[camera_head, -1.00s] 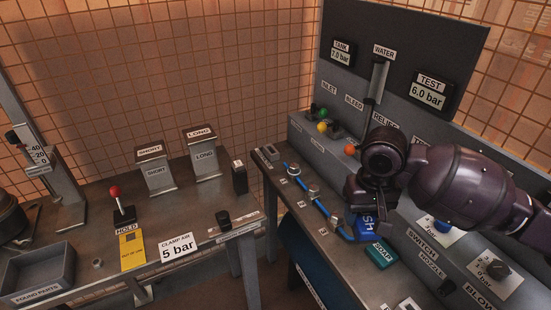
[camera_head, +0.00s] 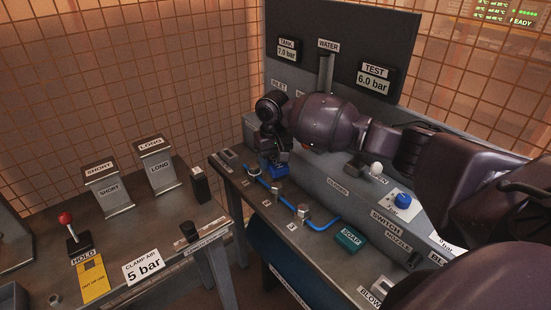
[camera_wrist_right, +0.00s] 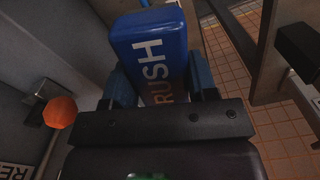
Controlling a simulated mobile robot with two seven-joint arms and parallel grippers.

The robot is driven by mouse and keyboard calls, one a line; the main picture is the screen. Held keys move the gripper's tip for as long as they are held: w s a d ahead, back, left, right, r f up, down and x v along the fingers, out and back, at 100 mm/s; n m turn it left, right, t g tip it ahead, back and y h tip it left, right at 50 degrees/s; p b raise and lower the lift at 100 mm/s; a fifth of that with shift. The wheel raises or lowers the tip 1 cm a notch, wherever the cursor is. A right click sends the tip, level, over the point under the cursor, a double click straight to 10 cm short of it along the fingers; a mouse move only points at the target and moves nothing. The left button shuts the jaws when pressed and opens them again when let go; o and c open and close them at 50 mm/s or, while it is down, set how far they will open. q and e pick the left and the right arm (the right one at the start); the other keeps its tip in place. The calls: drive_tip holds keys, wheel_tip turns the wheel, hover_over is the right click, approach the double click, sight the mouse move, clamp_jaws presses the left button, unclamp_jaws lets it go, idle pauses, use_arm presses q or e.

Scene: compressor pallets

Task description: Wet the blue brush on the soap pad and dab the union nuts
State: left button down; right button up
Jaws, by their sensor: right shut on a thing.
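My right gripper (camera_head: 272,156) is shut on the blue brush (camera_head: 277,171), whose block shows between the fingers in the wrist view (camera_wrist_right: 150,48), with the letters "RUSH" readable. In the head view the brush is near the far end of the blue tube (camera_head: 284,198). I cannot tell whether its lower end touches anything. Metal union nuts sit along the tube, one near the brush (camera_head: 254,188) and one nearer the soap (camera_head: 303,212). The teal soap pad (camera_head: 348,239) lies on the bench by the tube's near end, clear of the brush. My left gripper is out of view.
The grey panel with a blue knob (camera_head: 402,201) borders the bench on the right. An orange knob (camera_wrist_right: 59,112) is left of the brush in the wrist view. A second table holds the SHORT (camera_head: 108,190) and LONG (camera_head: 158,166) stands and a red-knobbed lever (camera_head: 66,218).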

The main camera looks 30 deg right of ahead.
drive_tip(key=shift+w+d+f, duration=0.1)
drive_tip(key=shift+w+d, duration=0.25)
drive_tip(key=shift+d, duration=0.5)
drive_tip(key=shift+f, duration=0.1)
drive_tip(key=b, duration=0.3)
hover_over(277, 185)
wheel_tip(277, 185, down, 4)
drive_tip(key=shift+f, duration=0.1)
drive_tip(key=shift+f+b, duration=0.55)
drive_tip(key=shift+f, duration=0.2)
drive_tip(key=shift+f, duration=0.55)
drive_tip(key=shift+r, duration=0.1)
